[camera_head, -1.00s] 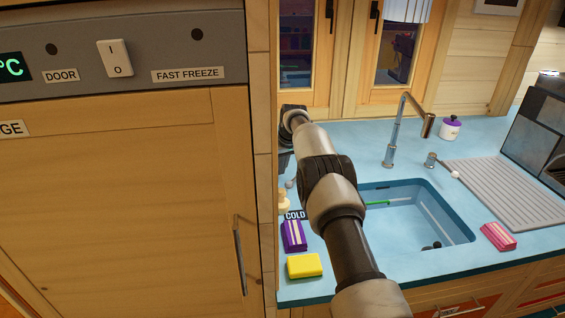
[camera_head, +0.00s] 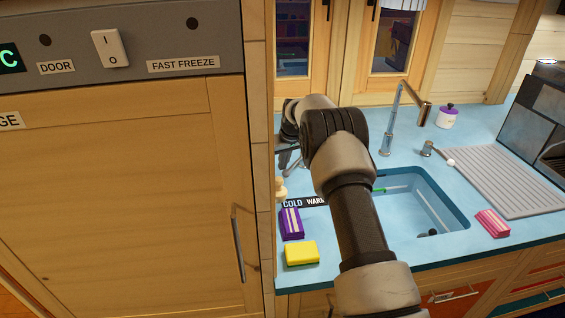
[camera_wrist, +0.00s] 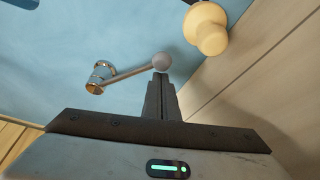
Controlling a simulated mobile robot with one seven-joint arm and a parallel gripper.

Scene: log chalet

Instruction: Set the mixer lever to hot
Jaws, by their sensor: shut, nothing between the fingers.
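A chrome lever with a round grey knob (camera_wrist: 162,62) shows in the wrist view. Its shaft runs left to a chrome base (camera_wrist: 101,76) on the blue counter. My gripper (camera_wrist: 161,78) is shut and empty, its fingertips right at the knob; I cannot tell if they touch. In the head view my arm covers most of that spot. A label strip (camera_head: 303,202) there reads COLD and WARM, and its right part is hidden behind my arm. A second short lever with a white ball (camera_head: 451,162) stands right of the tall chrome tap (camera_head: 387,135).
A cream bulb-shaped object (camera_wrist: 206,28) stands close to the right of the knob, by a wooden panel. A purple sponge (camera_head: 291,223) and a yellow sponge (camera_head: 302,253) lie left of the sink (camera_head: 455,205). A pink sponge (camera_head: 492,222) lies right of it.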

